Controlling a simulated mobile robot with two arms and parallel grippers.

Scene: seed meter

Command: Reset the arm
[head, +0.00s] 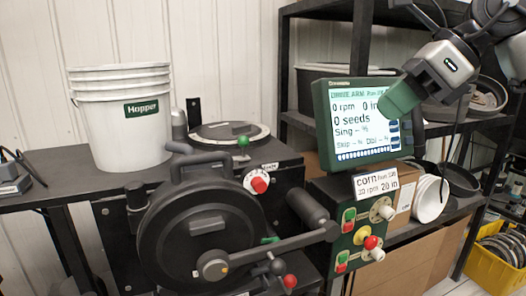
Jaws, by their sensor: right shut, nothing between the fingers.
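My right gripper (400,97) hangs from its arm at the upper right. Its green fingers are shut and empty, and they point down and left. In the picture they overlap the upper right edge of the monitor (352,120); I cannot tell whether they touch it. The monitor has a dark green frame and reads "0 rpm" and "0 seeds". My left gripper is not in view.
A black seed meter (200,235) with a crank stands in front. A white Hopper bucket (120,115) stands on the black bench (60,170). Below the monitor is a control panel (360,230) with buttons and knobs. A shelf (335,45) and yellow crate (490,275) are at right.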

